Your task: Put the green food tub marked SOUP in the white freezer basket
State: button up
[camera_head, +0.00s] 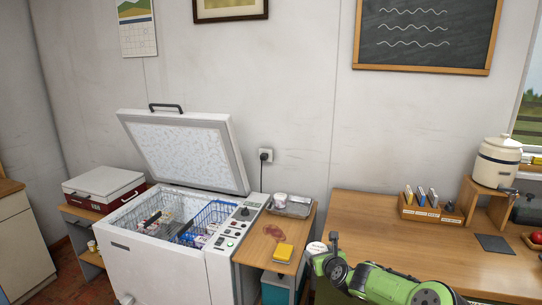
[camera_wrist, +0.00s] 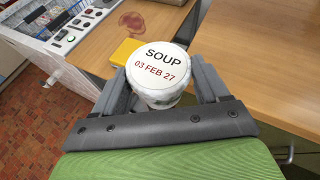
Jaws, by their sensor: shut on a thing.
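The tub marked SOUP (camera_wrist: 158,62) has a white lid dated 03 FEB 27; the little of its side that shows looks pale and frosted. My gripper (camera_wrist: 158,88) is shut on it, one finger on each side. In the head view, the tub's lid (camera_head: 316,247) shows at my gripper (camera_head: 327,250), right of the small side table and apart from the freezer. The chest freezer (camera_head: 150,262) stands open at the left. Inside it, a pale wire basket (camera_head: 160,213) on the left holds several items, beside a blue wire basket (camera_head: 213,216).
The freezer lid (camera_head: 185,150) is raised. The side table (camera_head: 253,250) between freezer and gripper carries a metal tray (camera_head: 297,208), a white tub (camera_head: 280,198) and a yellow block (camera_head: 283,252). A wooden desk (camera_head: 400,225) lies at the right.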

jog(key=s+f+m+h, duration=0.1)
jog(key=s+f+h, duration=0.1)
jog(key=s+f, duration=0.95)
jog(key=s+r+m, duration=0.1)
jog(key=s, duration=1.2)
jog(key=shift+a+r, duration=0.2)
jog(key=shift+a, duration=0.05)
jog(key=shift+a, duration=0.1)
